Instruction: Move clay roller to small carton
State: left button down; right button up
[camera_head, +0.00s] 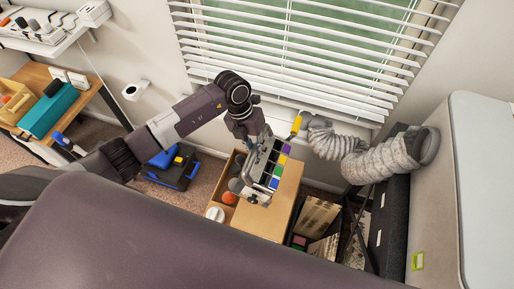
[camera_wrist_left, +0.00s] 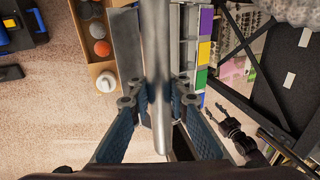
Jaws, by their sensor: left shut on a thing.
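The clay roller appears to be the long silver cylinder (camera_wrist_left: 160,60) in the left wrist view. My left gripper (camera_wrist_left: 159,92) is shut on it, one finger on each side; in the head view the gripper (camera_head: 250,130) is above the furniture below the window. The small carton seems to be the brown open box (camera_wrist_left: 80,35) left of the cylinder, holding grey and orange balls; in the head view its wall (camera_head: 221,178) shows left of the gripper.
A metal rack with coloured squares (camera_head: 277,170) lies below the left gripper, on or above a brown top (camera_head: 287,198). A ribbed hose (camera_head: 380,163) and a dark panel (camera_head: 392,215) stand right. A blue toolbox (camera_head: 172,168) is on the carpet left.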

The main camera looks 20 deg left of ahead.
pick_arm(q)
jog(key=shift+w+d+r, duration=0.1)
jog(key=shift+w+r, duration=0.1)
jog(key=shift+r, duration=0.05)
jog(key=shift+f, duration=0.1)
jog(key=shift+f+h+b, duration=0.15)
jog(key=shift+h+b, duration=0.35)
jog(key=shift+b, duration=0.05)
jog(key=h+b, duration=0.2)
jog(key=b, duration=0.1)
jog(key=shift+d+f, duration=0.2)
jog(key=shift+d, duration=0.05)
jog(key=shift+f+b, duration=2.3)
jog(key=shift+f, duration=1)
